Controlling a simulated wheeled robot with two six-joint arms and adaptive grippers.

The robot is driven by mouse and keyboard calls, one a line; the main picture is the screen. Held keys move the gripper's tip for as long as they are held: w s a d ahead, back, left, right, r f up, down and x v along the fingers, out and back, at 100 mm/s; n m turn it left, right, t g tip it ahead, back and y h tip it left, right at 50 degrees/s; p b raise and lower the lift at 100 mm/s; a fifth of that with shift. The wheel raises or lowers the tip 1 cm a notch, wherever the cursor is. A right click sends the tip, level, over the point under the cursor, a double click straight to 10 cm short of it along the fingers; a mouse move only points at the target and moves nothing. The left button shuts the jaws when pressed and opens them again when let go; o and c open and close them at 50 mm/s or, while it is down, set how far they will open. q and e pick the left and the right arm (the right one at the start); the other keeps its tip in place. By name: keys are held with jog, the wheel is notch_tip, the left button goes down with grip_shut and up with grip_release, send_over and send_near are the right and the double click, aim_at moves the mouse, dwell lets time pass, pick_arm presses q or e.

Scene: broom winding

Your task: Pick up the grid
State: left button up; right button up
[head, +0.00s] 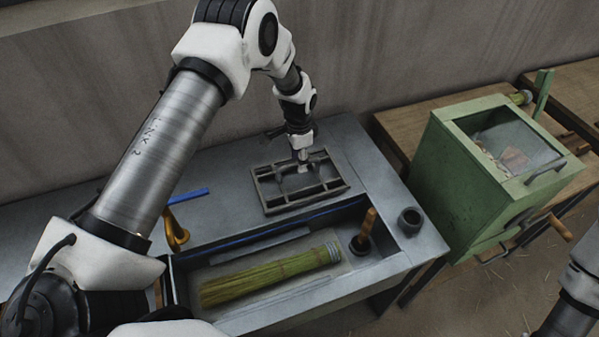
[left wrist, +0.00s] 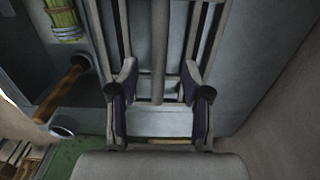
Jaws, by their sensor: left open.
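The grid (head: 272,191), a dark grey metal frame with bars, lies flat on the grey workbench behind the sunken tray. My left gripper (head: 302,160) points down over the grid's right part, close to its far side. In the left wrist view the two fingers of my left gripper (left wrist: 160,95) are apart, with bars of the grid (left wrist: 158,45) between and beyond them. Whether the fingers touch the grid I cannot tell. My right gripper is not in view; only part of my right arm shows at the lower right.
A sunken tray (head: 342,287) in front holds a straw broom head (head: 270,275) and a wooden-handled tool (head: 364,232). A small dark cup (head: 410,220) stands at the right. A blue bar (head: 188,196) and a golden piece (head: 175,232) are left. A green box (head: 462,178) stands right.

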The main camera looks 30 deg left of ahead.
pick_arm(q)
notch_tip(320, 180, down, 2)
jog(key=shift+s+f, duration=0.1)
jog(key=shift+s, duration=0.05)
jog(key=shift+f, duration=0.2)
grip_shut()
jog(key=shift+r, duration=0.1)
